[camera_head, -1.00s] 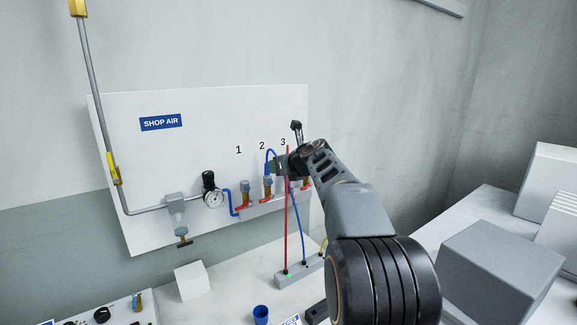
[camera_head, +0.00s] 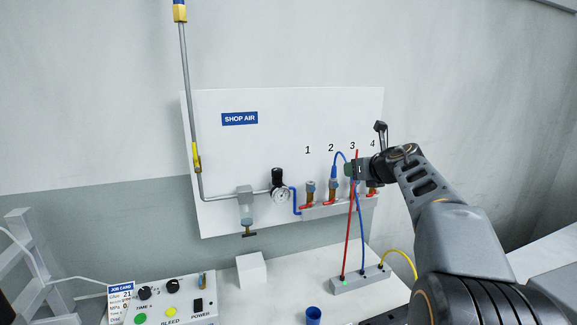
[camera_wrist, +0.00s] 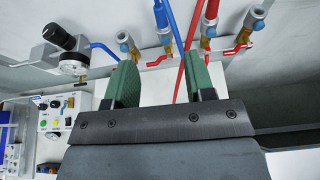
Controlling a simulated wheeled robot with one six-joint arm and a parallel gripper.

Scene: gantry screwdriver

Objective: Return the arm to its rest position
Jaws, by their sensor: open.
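My gripper (camera_wrist: 163,85) is open, with its two green fingers apart and nothing held between them in the wrist view. In the head view my gripper (camera_head: 350,169) is in front of the shop air panel (camera_head: 260,150), near outlets 3 and 4. In the wrist view the blue hose (camera_wrist: 171,22) and red hose (camera_wrist: 189,35) run past beyond the fingers. Whether the fingers touch a hose I cannot tell. Part of outlet 3 is hidden behind my gripper in the head view.
The outlet manifold with red levers (camera_head: 335,208) is close to my gripper. Below are a grey block with hoses (camera_head: 358,281), a blue cup (camera_head: 313,315) and a white cube (camera_head: 251,270). A control box (camera_head: 170,303) stands at lower left. Space above the panel is clear.

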